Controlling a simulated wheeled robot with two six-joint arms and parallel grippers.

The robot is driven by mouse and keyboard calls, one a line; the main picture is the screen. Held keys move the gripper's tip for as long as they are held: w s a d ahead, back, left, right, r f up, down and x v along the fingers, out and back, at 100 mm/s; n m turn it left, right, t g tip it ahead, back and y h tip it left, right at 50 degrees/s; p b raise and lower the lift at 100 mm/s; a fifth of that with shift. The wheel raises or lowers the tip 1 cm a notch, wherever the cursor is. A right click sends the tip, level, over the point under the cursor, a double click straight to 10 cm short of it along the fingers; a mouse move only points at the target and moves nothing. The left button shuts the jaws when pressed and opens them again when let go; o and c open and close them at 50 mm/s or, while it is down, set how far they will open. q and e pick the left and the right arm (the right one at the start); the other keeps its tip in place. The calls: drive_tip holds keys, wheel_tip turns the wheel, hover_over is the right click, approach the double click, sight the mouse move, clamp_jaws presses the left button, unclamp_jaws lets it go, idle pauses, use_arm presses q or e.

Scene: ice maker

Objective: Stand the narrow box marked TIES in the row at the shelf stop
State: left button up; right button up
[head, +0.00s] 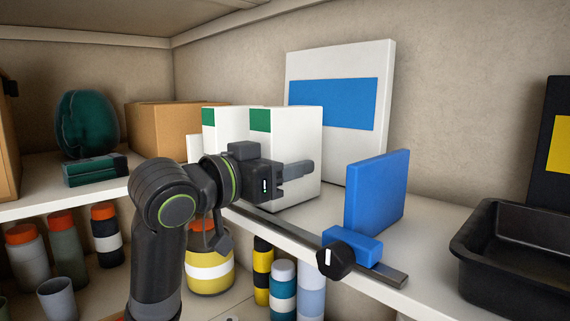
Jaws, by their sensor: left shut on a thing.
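Two white boxes with green corner patches stand side by side on the shelf, a left one (228,122) and a right one (300,135). I cannot read the word TIES on either. My left gripper (296,172) reaches in from the left across the front of the right box. It is shut on what looks like this box, whose lower part it partly hides; the far finger is not clear. The blue shelf stop (376,195), an upright plate on a clamp with a black knob, stands to the right on the rail, apart from the box. My right gripper is out of view.
The metal rail (391,277) runs along the shelf's front edge. A large white box with a blue panel (334,103) stands behind. A black tray (515,260) is at the right. Cardboard box (165,126) and teal items (88,125) are at left; bottles stand below.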

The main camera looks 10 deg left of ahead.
use_arm(q)
drive_tip(key=shift+f, duration=0.1)
drive_tip(key=o, duration=1.1)
drive_tip(key=shift+c, duration=0.2)
drive_tip(key=shift+r, duration=0.2)
drive_tip(key=shift+s+a+f, duration=0.1)
drive_tip(key=shift+s+a, duration=0.1)
drive_tip(key=shift+s, duration=0.05)
drive_tip(key=b+v, duration=0.3)
drive_tip(key=v, duration=0.8)
drive_tip(key=shift+s+b, duration=0.15)
drive_tip(key=shift+b, duration=0.15)
drive_tip(key=shift+a, duration=0.1)
